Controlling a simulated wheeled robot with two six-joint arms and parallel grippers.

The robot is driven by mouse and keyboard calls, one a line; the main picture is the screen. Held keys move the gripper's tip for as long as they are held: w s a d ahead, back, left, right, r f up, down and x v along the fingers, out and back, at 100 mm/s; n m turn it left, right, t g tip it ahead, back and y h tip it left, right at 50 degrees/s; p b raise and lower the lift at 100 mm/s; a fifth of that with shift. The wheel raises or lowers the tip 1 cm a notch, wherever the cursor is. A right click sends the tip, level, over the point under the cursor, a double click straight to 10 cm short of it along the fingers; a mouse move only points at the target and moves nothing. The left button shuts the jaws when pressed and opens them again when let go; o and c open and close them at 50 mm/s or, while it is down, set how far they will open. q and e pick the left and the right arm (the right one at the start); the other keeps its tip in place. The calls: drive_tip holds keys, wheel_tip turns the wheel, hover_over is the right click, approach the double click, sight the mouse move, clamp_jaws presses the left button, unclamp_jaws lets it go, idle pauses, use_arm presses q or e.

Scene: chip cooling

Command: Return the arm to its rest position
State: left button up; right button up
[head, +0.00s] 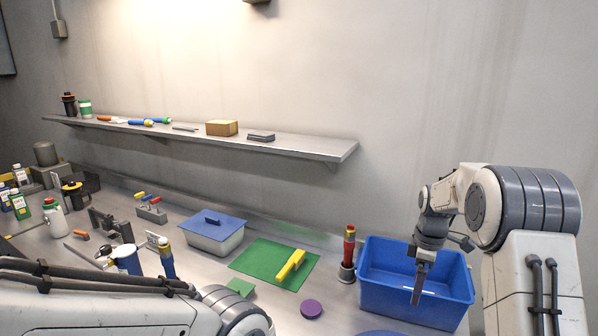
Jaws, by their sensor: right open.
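My right arm comes in from the right, and its gripper (419,282) hangs down over the blue bin (377,292). The fingers point down in front of the bin's inside, open, with nothing seen between them. I cannot tell how deep they reach. My left arm (90,312) crosses the lower left of the head view. Its gripper is outside the picture.
A red and black bottle (348,250) stands just left of the bin. A green mat (255,262) holds a yellow-handled tool (291,265). A blue-lidded box (214,231) and a purple disc (311,309) are nearby. A wall shelf (300,146) runs above the crowded left counter.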

drive_tip(key=s+a+r+m+b, duration=0.1)
drive_tip(key=s+a+b, duration=0.1)
drive_tip(key=s+a, duration=0.65)
drive_tip(key=s+a+m+b, duration=0.1)
drive_tip(key=s+a+b, duration=0.3)
drive_tip(key=a, duration=0.7)
drive_tip(key=s+a+f+m+b, duration=0.1)
drive_tip(key=s+a+f, duration=0.1)
drive_tip(key=s, duration=0.8)
drive_tip(key=s+a+f+m+b, duration=0.1)
drive_tip(key=s+a+f+m, duration=0.1)
drive_tip(key=s, duration=0.9)
drive_tip(key=shift+s+a+f+y, duration=0.2)
drive_tip(key=shift+a+f+y, duration=0.1)
drive_tip(key=shift+f+y, duration=0.1)
